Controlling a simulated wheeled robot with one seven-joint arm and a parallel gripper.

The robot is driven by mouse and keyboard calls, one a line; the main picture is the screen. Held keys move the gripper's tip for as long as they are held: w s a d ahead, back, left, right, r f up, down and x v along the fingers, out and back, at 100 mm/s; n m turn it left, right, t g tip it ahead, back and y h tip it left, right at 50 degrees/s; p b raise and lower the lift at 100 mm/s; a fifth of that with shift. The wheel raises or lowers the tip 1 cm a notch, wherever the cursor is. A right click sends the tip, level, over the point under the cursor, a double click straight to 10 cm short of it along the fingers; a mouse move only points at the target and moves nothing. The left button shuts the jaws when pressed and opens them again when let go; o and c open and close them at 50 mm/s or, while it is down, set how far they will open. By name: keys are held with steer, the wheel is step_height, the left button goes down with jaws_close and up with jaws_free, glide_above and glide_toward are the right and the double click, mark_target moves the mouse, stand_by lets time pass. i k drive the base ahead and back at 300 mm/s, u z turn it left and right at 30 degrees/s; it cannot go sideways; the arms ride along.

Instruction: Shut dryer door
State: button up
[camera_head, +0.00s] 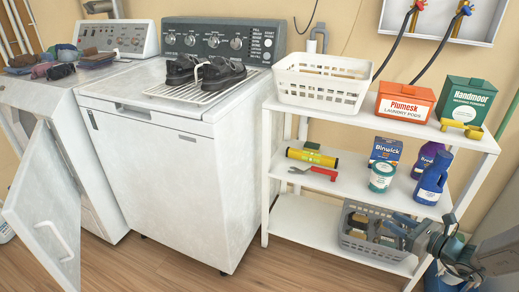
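The dryer (100,150) is the white machine at the left. Its white door (42,205) stands wide open, swung out toward the lower left, with a handle (53,240) on the side facing me. The door's lower edge is cut off by the frame. My gripper (393,224) is at the lower right, in front of the shelf's low basket and far from the door. Its two fingers look apart, with nothing visible between them.
A white washer (160,180) with dark shoes (205,71) on top stands between the dryer and a white shelf rack (305,215). The rack holds baskets, boxes and bottles close to my arm. Clothes (65,62) lie on the dryer. Wooden floor (170,270) in front is clear.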

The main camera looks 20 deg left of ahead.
mark_target(41, 205)
steer(key=u, duration=2.2)
steer(key=i, duration=1.6)
steer(key=k, duration=0.25)
